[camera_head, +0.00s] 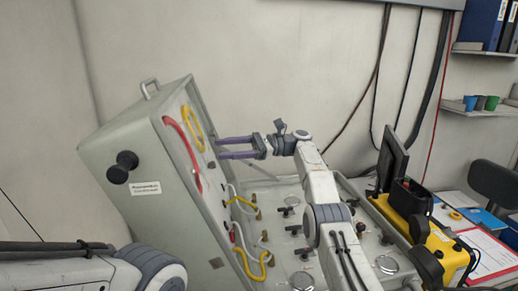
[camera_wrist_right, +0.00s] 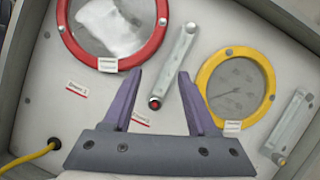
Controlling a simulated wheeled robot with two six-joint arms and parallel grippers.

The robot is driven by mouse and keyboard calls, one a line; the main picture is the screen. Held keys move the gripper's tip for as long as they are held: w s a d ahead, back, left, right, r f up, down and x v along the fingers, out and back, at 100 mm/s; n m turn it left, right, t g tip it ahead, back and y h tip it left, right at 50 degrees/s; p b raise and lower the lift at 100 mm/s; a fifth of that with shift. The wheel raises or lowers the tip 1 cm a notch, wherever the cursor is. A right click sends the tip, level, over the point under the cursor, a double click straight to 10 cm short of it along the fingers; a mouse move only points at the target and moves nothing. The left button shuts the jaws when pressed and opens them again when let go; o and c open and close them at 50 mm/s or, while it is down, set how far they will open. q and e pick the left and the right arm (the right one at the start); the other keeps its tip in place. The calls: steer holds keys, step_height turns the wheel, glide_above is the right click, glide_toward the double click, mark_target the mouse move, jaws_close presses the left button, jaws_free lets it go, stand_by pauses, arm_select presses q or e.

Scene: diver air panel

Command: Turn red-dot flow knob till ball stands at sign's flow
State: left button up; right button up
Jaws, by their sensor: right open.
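The red-dot flow knob (camera_wrist_right: 155,103) is at the lower end of a slim, tilted flow tube (camera_wrist_right: 176,62) on the panel face. In the wrist view it shows between the two purple fingers of my right gripper (camera_wrist_right: 160,76); I cannot tell the gap in depth. The fingers are open with nothing held. In the head view my right gripper (camera_head: 218,148) points left at the panel cabinet (camera_head: 150,225). The ball in the tube is too small to make out. Small labels (camera_wrist_right: 77,88) are too blurred to read. My left gripper is out of view.
A red-rimmed gauge (camera_wrist_right: 112,30) and a yellow-rimmed gauge (camera_wrist_right: 237,90) flank the tube. A second tube (camera_wrist_right: 291,125) with a yellow-dot knob is at right. Yellow and white hoses (camera_head: 240,202) hang below my right gripper. A black-and-yellow case (camera_head: 420,215) stands at right.

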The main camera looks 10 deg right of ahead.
steer(key=s+d+r+b, duration=0.5)
steer(key=d, duration=0.3)
steer(key=shift+r, duration=0.35)
